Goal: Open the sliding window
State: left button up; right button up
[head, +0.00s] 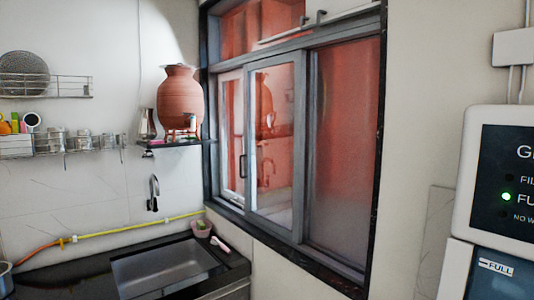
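The sliding window (301,140) stands in the wall right of the sink corner, in a dark grey frame (379,150). A framed glass pane (272,190) is in its middle, with a reflection of the clay pot. A narrower framed pane (232,130) shows at the left, with a dark upright handle (242,166) near the edge between them. The right part (342,140) looks dull reddish. I cannot tell how far the panes overlap or whether there is a gap. Neither of my grippers is in view.
A clay waterpot (180,95) stands on a small shelf (178,143) left of the window. Below are a sink (165,270) in a dark counter (75,273) and a tap (153,192).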

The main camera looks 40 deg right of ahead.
aim_at(258, 208)
jog(key=i+l, duration=0.1)
jog(key=i, duration=0.6)
jog(key=i+z, duration=0.2)
jog(key=i, duration=0.3)
jog(key=i+z, duration=0.25)
jog(key=i, duration=0.25)
jog(key=i+j+z, duration=0.2)
jog(key=i, duration=0.3)
